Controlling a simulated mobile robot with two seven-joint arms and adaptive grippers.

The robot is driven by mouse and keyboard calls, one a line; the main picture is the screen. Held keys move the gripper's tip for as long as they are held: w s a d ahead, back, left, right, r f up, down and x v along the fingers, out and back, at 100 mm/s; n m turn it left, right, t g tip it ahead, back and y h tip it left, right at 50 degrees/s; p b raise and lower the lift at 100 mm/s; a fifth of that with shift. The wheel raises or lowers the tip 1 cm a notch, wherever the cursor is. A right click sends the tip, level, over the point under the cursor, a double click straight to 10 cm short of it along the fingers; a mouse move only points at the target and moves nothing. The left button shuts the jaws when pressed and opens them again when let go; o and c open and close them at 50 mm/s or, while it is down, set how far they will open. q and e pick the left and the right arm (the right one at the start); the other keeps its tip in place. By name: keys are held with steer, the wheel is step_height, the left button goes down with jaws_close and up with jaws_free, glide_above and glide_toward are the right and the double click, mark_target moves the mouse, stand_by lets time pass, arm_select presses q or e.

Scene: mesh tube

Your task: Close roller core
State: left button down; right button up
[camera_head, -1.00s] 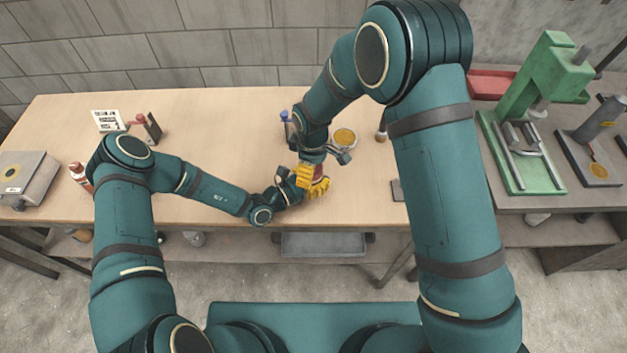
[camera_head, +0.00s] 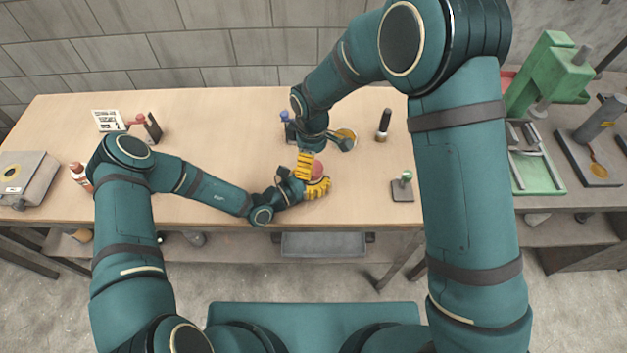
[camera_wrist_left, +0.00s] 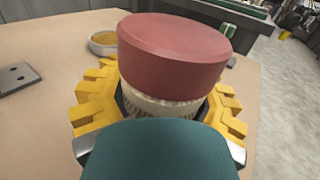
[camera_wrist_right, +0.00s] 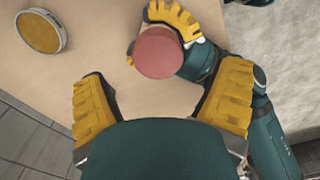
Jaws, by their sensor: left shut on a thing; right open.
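The roller core has a red cap (camera_wrist_left: 175,50) sitting on a pale ribbed body (camera_wrist_left: 163,105). My left gripper (camera_head: 316,188) is shut around the pale body, with its yellow fingers on both sides. The cap shows as a red disc in the right wrist view (camera_wrist_right: 158,52) and partly in the head view (camera_head: 317,170). My right gripper (camera_wrist_right: 160,95) is open and empty, its yellow fingers wide apart. The cap lies beyond and between its fingertips, apart from them. Whether the cap is fully seated I cannot tell.
A round dish with yellow-brown contents (camera_wrist_right: 41,32) stands on the table behind the grippers. A dark bottle (camera_head: 384,125) and a small stand with a green knob (camera_head: 402,186) are to the right. A green press (camera_head: 545,85) stands at far right. The table's left middle is clear.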

mark_target(312, 179)
steer(key=shift+s+r+n, duration=0.15)
steer(key=shift+n, duration=0.45)
steer(key=shift+s+r+n, duration=0.1)
steer(key=shift+n, duration=0.5)
steer(key=shift+r+n, duration=0.3)
steer(key=shift+n, duration=0.6)
steer(key=shift+r+n, duration=0.3)
steer(key=shift+n, duration=0.4)
steer(key=shift+w+r+n, duration=0.2)
steer(key=shift+r+n, duration=0.25)
steer(key=shift+n, duration=0.25)
steer(key=shift+w+r+n, duration=0.15)
steer(key=shift+r+n, duration=0.3)
steer(key=shift+n, duration=0.25)
steer(key=shift+f, duration=4.05)
